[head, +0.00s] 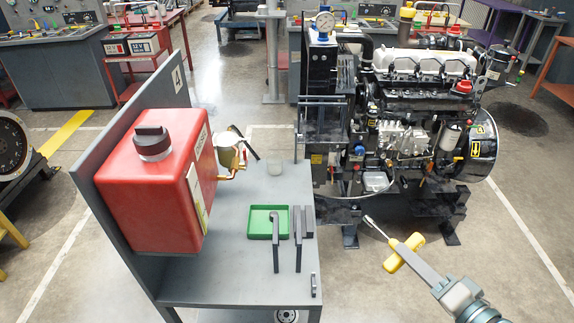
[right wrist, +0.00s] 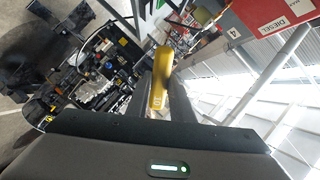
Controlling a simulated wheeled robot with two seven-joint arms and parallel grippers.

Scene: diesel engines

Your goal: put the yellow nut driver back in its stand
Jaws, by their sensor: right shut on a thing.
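The yellow nut driver (head: 391,262) is in the right part of the head view, over the floor beside the table. My right gripper (head: 407,250) is shut on its yellow handle. The metal shaft points up and left, towards the engine, and its tip is free. My left gripper is not in view.
The table also holds a red fuel tank (head: 150,205), a green tray (head: 260,222) and several dark grey long pieces (head: 298,250). A large diesel engine (head: 420,110) stands behind and right. The floor between the table and the nut driver is clear.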

